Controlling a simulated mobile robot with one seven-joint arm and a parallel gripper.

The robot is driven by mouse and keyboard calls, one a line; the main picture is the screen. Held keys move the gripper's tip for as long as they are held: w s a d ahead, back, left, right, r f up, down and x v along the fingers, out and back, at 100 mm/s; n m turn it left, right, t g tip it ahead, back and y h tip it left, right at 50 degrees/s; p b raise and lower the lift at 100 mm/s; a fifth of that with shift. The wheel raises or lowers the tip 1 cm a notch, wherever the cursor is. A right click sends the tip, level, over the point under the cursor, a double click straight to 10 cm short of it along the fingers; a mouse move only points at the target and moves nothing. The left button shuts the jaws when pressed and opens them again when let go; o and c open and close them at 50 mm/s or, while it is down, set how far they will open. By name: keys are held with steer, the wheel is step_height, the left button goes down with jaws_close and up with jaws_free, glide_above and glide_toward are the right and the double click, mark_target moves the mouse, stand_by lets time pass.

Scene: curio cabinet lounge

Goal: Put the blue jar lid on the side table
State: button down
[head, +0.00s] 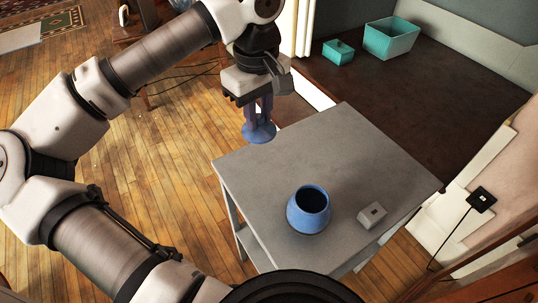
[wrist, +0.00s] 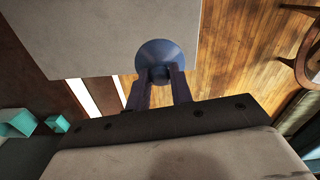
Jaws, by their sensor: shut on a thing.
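The blue jar lid (head: 260,132) is held in my gripper (head: 260,108), above and beyond the far left edge of the grey side table (head: 300,155) in the head view. My gripper is shut on the lid's knob, and the lid's disc hangs below the fingers. In the wrist view the round lid (wrist: 160,54) sits between the two fingertips (wrist: 158,80), with the table's grey top (wrist: 80,35) beside it. An open blue jar (head: 309,208) stands upright on the table.
A small light-grey box (head: 372,214) lies on the table right of the jar. Two teal bins, a large one (head: 391,38) and a small one (head: 338,51), stand on the dark floor behind. The table's far half is clear.

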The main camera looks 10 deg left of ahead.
step_height(320, 180, down, 12)
steer(key=shift+f, duration=0.15)
stand_by(0.3)
steer(key=shift+f, duration=0.2)
steer(key=c, duration=1.2)
jaws_free()
steer(key=shift+c, duration=0.2)
steer(key=shift+r, duration=0.1)
step_height(320, 180, up, 12)
steer(key=shift+r, duration=0.15)
